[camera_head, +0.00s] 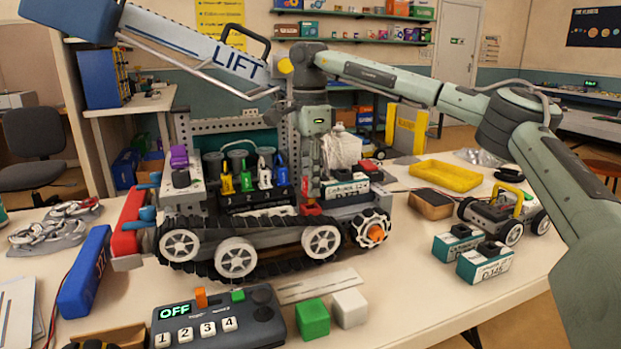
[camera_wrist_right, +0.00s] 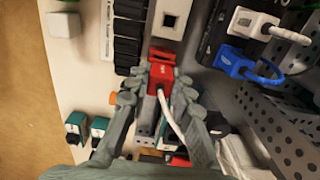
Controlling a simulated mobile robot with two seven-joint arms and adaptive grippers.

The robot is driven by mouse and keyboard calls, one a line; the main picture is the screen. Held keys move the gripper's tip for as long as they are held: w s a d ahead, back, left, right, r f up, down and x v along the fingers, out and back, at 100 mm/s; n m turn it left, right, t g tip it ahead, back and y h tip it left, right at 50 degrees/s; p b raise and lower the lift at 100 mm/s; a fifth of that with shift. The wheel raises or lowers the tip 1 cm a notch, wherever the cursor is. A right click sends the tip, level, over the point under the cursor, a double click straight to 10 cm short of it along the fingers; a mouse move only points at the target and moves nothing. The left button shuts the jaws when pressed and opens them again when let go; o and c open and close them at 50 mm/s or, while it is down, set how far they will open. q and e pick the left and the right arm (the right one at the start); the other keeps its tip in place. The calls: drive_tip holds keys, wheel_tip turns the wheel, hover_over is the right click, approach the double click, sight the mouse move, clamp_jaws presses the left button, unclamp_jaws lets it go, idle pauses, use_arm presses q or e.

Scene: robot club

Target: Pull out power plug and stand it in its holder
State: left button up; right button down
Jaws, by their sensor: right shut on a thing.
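In the right wrist view a red plug (camera_wrist_right: 160,73) with a white cable sits between the fingertips of my right gripper (camera_wrist_right: 161,80), which is shut on it. In the head view my right gripper (camera_head: 312,197) points straight down over the deck of a tracked robot (camera_head: 250,225), with a bit of red (camera_head: 311,209) at its tips. I cannot tell whether the plug is still seated. A white block with a dark square hole (camera_wrist_right: 170,20) lies just beyond the plug; I cannot tell if it is the holder. My left gripper is not in view.
Yellow, green, white and blue plugs (camera_head: 265,174) stand left of my right gripper. A perforated panel (camera_head: 225,126) rises behind. A control box (camera_head: 215,325) reading OFF and two cubes (camera_head: 313,318) lie in front.

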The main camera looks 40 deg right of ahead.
drive_tip(key=shift+f+p, duration=0.1)
drive_tip(key=shift+p, duration=0.6)
idle(0.9)
drive_tip(key=shift+f, duration=0.45)
idle(0.5)
drive_tip(key=shift+f+p, duration=0.4)
idle(0.8)
drive_tip(key=c, duration=1.3)
unclamp_jaws()
drive_tip(key=shift+r+p, duration=0.75)
drive_tip(key=shift+r, duration=2.75)
